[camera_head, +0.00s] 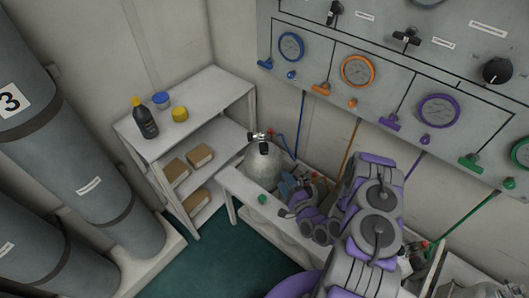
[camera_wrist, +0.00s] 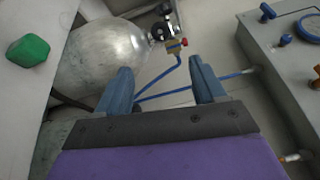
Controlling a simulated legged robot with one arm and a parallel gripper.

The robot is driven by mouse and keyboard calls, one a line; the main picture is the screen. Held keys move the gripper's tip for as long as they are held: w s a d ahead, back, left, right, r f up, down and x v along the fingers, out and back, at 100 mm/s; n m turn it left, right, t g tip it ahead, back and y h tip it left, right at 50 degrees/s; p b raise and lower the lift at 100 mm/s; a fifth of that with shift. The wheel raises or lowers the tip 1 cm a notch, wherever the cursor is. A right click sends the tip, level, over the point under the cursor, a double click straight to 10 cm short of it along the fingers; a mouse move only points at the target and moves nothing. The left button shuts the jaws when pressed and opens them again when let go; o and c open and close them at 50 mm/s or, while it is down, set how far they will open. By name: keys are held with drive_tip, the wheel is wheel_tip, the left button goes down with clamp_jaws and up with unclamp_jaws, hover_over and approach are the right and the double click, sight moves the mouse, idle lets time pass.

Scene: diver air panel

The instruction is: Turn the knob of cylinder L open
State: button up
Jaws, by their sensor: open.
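A silver cylinder (camera_head: 258,168) stands in the white rack, left of my arm in the head view; I take it for cylinder L. Its valve with a black knob (camera_head: 263,147) is on top. In the wrist view the cylinder (camera_wrist: 92,58) is at the upper left, and the black knob (camera_wrist: 163,29) is near the top edge beside a brass fitting with a red part. My gripper (camera_wrist: 160,68) is open, its blue fingers apart, with nothing between them except a blue hose in the background. The knob lies beyond the fingertips, apart from them. In the head view my gripper (camera_head: 288,186) is beside the cylinder.
A blue hose (camera_wrist: 175,72) runs from the fitting toward the wall panel (camera_wrist: 258,50). A green knob-like piece (camera_wrist: 28,50) sits on the rack's edge. A shelf (camera_head: 205,110) stands left of the rack. My arm hides much of the rack's right part.

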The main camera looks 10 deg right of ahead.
sight(265, 153)
drive_tip(key=b+x, duration=0.4)
drive_tip(key=x, duration=1.3)
drive_tip(key=shift+w, duration=0.15)
drive_tip(key=shift+a, duration=0.1)
drive_tip(key=c, duration=1)
